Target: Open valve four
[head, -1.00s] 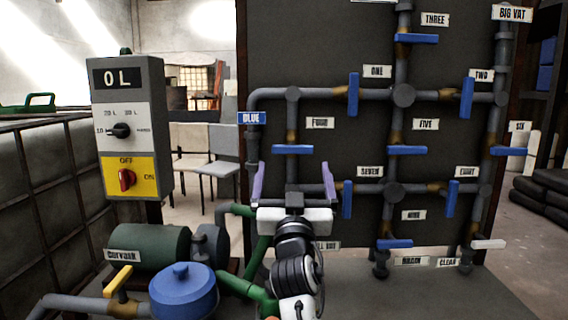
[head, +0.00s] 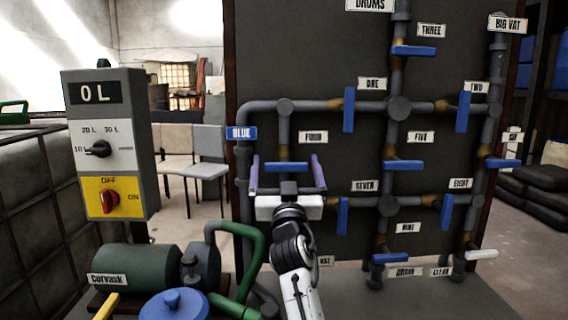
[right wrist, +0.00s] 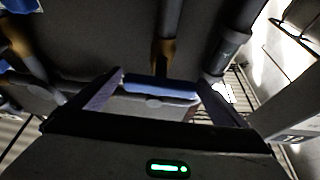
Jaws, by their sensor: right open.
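Valve four's blue handle (head: 286,167) lies level, across its upright pipe, below and left of the FOUR label (head: 313,137) on the dark panel. My right gripper (head: 288,174) is open in front of it, one finger off each end of the handle. In the right wrist view the blue handle (right wrist: 160,87) shows between the two spread fingers (right wrist: 160,95); I cannot tell whether either touches it. My left gripper is not in view.
Other blue handles stand close by, such as valve seven's (head: 342,215) and valve one's (head: 349,109). A control box (head: 109,143) reading 0 L, a green pump (head: 140,268) and a blue lidded pot (head: 174,304) are at the left.

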